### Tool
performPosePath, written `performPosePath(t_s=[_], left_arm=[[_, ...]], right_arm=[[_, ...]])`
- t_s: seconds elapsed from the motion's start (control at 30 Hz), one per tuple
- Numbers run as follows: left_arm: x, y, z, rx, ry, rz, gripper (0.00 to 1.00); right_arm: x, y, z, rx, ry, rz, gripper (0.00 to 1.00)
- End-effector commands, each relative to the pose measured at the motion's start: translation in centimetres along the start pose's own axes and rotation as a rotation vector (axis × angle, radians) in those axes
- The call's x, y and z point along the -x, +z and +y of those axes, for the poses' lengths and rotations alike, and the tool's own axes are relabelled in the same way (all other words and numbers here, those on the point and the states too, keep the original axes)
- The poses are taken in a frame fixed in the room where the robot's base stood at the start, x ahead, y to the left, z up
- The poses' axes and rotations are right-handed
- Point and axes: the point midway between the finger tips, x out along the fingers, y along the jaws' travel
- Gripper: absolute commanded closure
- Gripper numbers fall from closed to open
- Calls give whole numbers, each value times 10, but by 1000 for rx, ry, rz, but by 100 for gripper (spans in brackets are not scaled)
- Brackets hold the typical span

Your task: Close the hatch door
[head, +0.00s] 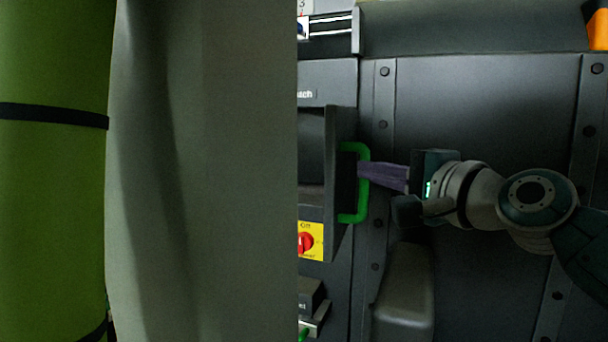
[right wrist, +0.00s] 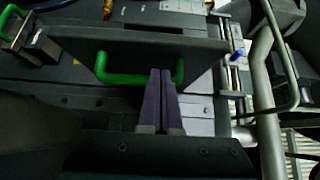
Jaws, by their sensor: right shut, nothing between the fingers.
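The hatch door (head: 341,190) is a dark panel that stands open, swung out from the grey cabinet front. It carries a green handle (head: 365,183). In the right wrist view the door (right wrist: 140,44) spans the upper middle, with the green handle (right wrist: 118,78) on its near face. My right gripper (head: 362,171) comes from the right with its purple fingers shut and empty. Its fingertips (right wrist: 160,72) overlap the handle loop in both views; I cannot tell whether they touch the handle or the door. My left gripper is not in view.
A yellow plate with a red rotary switch (head: 305,242) sits below the hatch opening. A large grey surface (head: 205,170) and a green cylinder (head: 52,200) block the left side of the head view. Metal pipes (right wrist: 265,90) stand right in the right wrist view.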

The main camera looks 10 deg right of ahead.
Motion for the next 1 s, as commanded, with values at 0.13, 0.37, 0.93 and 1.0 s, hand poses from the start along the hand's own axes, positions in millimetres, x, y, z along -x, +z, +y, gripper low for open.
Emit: performPosePath(t_s=[0.13, 0.37, 0.93, 1.0], left_arm=[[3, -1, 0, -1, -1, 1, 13], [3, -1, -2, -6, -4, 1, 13], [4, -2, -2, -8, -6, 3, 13], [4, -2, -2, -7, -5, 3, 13]], right_arm=[[-13, 14, -2, -3, -1, -2, 100], [-18, 19, -2, 0, -1, 0, 100], [-33, 38, -2, -2, -1, -3, 100], [-42, 48, -1, -2, -1, -3, 100]])
